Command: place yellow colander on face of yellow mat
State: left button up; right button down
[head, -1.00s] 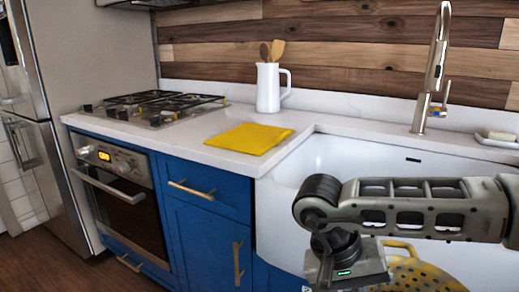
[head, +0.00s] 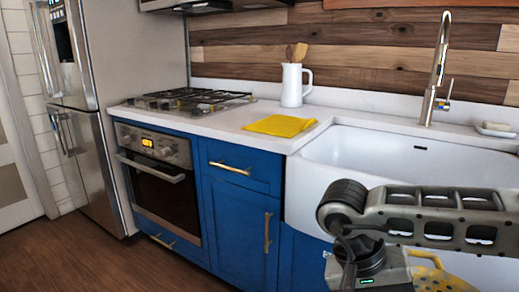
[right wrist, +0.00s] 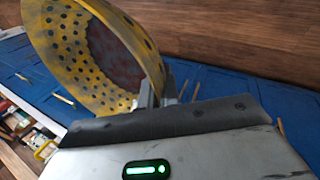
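The yellow mat (head: 280,125) lies flat on the white counter between the stove and the sink, with nothing on it. The yellow colander (head: 440,282), a bowl with round holes, is low at the bottom right of the head view, partly cut off and behind my right arm. In the right wrist view, the colander (right wrist: 75,55) is tilted with its inside showing. My right gripper (right wrist: 158,95) is shut on its rim. The fingers are hidden in the head view, where my right wrist hangs in front of the sink, below and right of the mat. My left gripper is not in view.
A white pitcher (head: 293,86) with wooden utensils stands behind the mat. A gas stove (head: 190,101) is to its left, the white sink (head: 370,150) with a tall faucet (head: 436,75) to its right. Blue cabinets (head: 240,205) front the counter. Wood floor is open at lower left.

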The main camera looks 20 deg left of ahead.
aim_at(268, 125)
jog(key=u, duration=0.65)
jog(key=i, duration=0.65)
